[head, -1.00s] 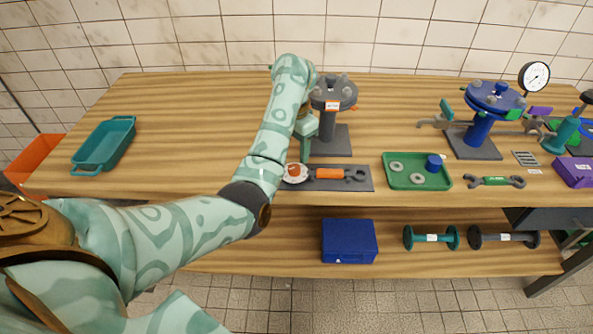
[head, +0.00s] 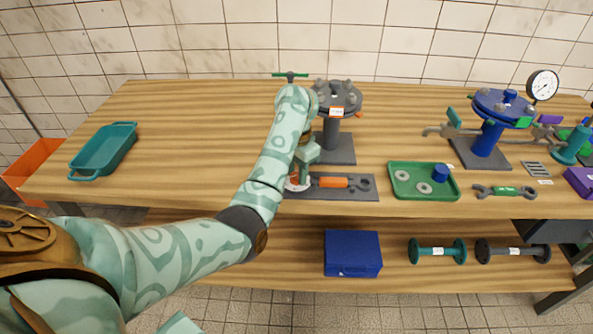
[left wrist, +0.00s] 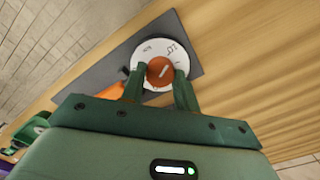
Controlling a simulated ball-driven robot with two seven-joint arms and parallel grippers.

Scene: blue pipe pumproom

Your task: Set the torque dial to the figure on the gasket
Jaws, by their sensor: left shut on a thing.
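The torque dial (head: 289,186) is a white disc on the dark grey plate at the bench's front edge, partly hidden by my left gripper (head: 301,168) in the head view. In the left wrist view the dial (left wrist: 148,50) has black marks, too small to read surely, around an orange-red knob (left wrist: 160,71) with a pale pointer line. My left gripper (left wrist: 160,78) is shut on this knob, one finger on each side. Grey rings (head: 424,188) that may be gaskets lie in a green tray (head: 452,192). A grey flange stand (head: 337,140) carries an orange-white label, unreadable. My right gripper is out of view.
A blue flange stand (head: 487,138), gauge (head: 543,84) and green-marked wrench (head: 505,191) are to the right. A teal tray (head: 104,151) is far left. A green T-handle (head: 290,75) stands behind my arm. The bench's left middle is clear.

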